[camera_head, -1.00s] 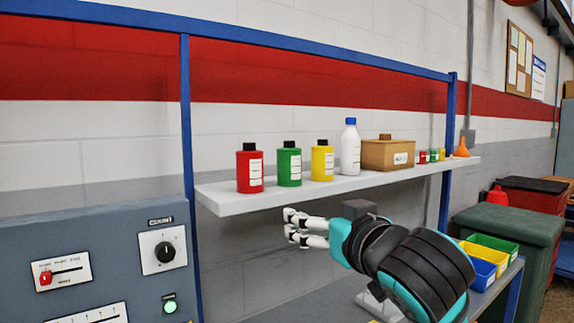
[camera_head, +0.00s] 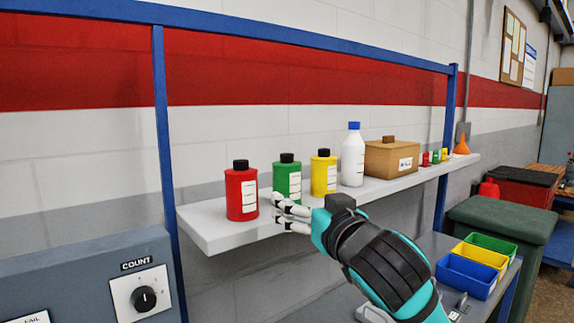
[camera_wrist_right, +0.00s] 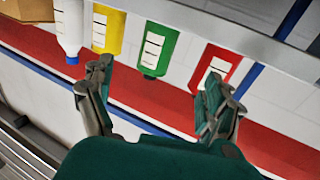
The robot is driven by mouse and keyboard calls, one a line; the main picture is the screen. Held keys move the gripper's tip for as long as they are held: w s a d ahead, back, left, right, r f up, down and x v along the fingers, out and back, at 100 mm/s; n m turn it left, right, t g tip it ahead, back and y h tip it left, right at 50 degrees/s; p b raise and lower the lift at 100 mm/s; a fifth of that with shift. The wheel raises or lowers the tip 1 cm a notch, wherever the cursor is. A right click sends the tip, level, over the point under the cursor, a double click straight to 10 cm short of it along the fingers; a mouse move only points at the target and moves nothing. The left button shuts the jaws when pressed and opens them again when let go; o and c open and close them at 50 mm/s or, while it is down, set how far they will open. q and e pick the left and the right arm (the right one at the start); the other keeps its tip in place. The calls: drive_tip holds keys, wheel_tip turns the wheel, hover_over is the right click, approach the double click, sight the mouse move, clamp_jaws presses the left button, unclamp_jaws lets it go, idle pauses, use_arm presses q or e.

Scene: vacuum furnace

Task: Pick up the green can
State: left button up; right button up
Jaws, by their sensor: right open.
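The green can (camera_head: 287,179), with a black cap and white label, stands upright on the shelf between a red can (camera_head: 241,193) and a yellow can (camera_head: 323,175). My right gripper (camera_head: 284,214) is in front of the shelf, its fingers overlapping the base of the green can in the head view. In the right wrist view, which is upside down, the green can (camera_wrist_right: 160,48) shows between the spread fingers of my right gripper (camera_wrist_right: 157,82), which is open and empty. Whether a finger touches the can I cannot tell. My left gripper is not in view.
The white shelf (camera_head: 205,222) also holds a white bottle (camera_head: 352,160), a cardboard box (camera_head: 390,158), small cans and an orange funnel (camera_head: 461,146). Blue posts (camera_head: 165,150) frame it. Coloured bins (camera_head: 466,276) stand below right, a control panel (camera_head: 80,275) at left.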

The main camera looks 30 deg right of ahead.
sight(292, 186)
drive_tip(key=p+x, duration=0.3)
drive_tip(key=x, duration=0.4)
drive_tip(key=shift+w+d+p, duration=0.1)
drive_tip(key=shift+w+p, duration=0.15)
drive_tip(key=shift+p, duration=0.15)
drive_tip(key=shift+w+f, duration=0.1)
drive_tip(key=shift+w, duration=0.2)
drive_tip(key=p+x, duration=0.1)
drive_tip(key=x, duration=0.2)
drive_tip(key=p+x, duration=0.1)
drive_tip(key=shift+w+d+r+p, duration=0.25)
drive_tip(key=shift+d+r+p, duration=0.05)
drive_tip(key=shift+d+p, duration=0.1)
drive_tip(key=shift+w+f, duration=0.15)
drive_tip(key=shift+w, duration=0.15)
drive_tip(key=shift+s, duration=0.15)
drive_tip(key=c, duration=0.4)
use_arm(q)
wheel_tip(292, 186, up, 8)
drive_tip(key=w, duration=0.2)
use_arm(e)
drive_tip(key=c, duration=1.1)
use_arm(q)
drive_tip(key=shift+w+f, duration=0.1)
use_arm(e)
drive_tip(key=shift+r, duration=0.2)
drive_tip(key=shift+c, duration=0.2)
